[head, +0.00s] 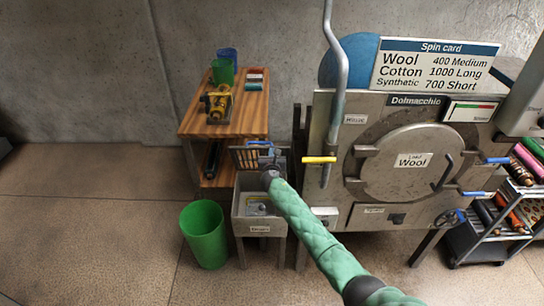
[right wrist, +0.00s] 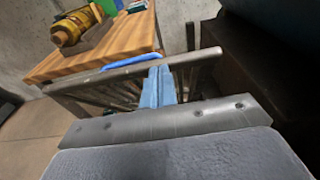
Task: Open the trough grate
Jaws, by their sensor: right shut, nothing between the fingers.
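The trough (head: 258,224) is a grey metal basin on legs, left of the big drum machine. Its barred grate (head: 244,157) stands tilted up at the trough's back, with a blue handle (head: 260,143) along its upper edge. The basin's inside shows below it. My right gripper (head: 268,168) is in front of the raised grate and hides part of it. In the right wrist view, its blue fingers (right wrist: 158,86) are shut and empty, close to the grate's bars (right wrist: 112,94); I cannot tell whether they touch. The blue handle (right wrist: 130,61) lies beyond them. My left gripper is not in view.
A wooden shelf table (head: 190,121) with a yellow device (head: 217,103) and cups stands behind the trough. A green bin (head: 204,235) stands on the floor at its left. The drum machine (head: 408,165) blocks the right side. The floor at left is clear.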

